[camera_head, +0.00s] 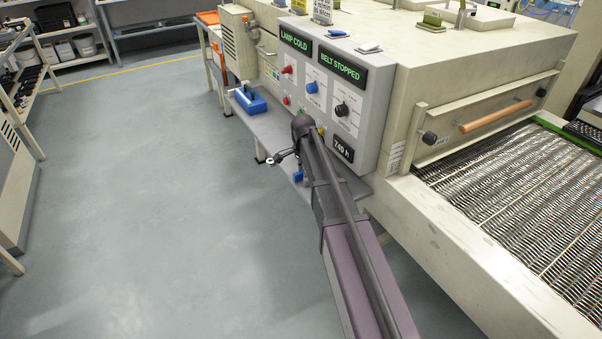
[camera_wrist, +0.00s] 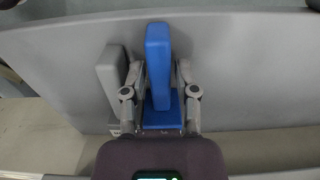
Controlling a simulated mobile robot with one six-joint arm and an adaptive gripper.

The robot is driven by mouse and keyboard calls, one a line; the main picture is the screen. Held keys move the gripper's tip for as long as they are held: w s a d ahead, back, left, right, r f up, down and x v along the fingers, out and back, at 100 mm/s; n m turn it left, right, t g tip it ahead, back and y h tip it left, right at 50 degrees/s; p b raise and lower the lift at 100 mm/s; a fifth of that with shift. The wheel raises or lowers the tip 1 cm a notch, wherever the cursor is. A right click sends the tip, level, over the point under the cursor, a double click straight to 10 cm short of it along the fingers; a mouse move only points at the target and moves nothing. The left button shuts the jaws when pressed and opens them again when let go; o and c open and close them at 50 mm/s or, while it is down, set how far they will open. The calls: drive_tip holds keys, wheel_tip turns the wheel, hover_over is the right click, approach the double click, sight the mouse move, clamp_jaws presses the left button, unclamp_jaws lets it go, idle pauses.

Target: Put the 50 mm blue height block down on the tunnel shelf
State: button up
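The blue height block (camera_wrist: 158,62) stands out between the two fingers of my gripper (camera_wrist: 160,78) in the wrist view. The fingers lie along its left and right sides and appear shut on it. A wider blue part (camera_wrist: 162,118) shows nearer the wrist. The grey tunnel shelf (camera_wrist: 235,75) fills the view behind the block; I cannot tell whether the block touches it. In the head view, my gripper (camera_head: 284,157) is over the shelf (camera_head: 270,125) below the control panel, and a small blue patch (camera_head: 298,176) shows beside it, mostly hidden by my arm.
A grey block (camera_wrist: 111,88) is just left of the gripper in the wrist view. A blue object with a handle (camera_head: 248,101) lies farther along the shelf. The control panel (camera_head: 322,90) rises close beside my arm. The floor (camera_head: 150,190) to the left is clear.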

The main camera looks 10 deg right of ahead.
sight(303, 171)
wheel_tip(303, 171, up, 12)
drive_tip(key=p, duration=1.2)
idle(0.7)
drive_tip(key=shift+s, duration=0.1)
drive_tip(key=s+n, duration=1.4)
drive_tip(key=s, duration=1.1)
drive_tip(key=shift+s+a, duration=0.2)
drive_tip(key=shift+s, duration=0.15)
idle(0.6)
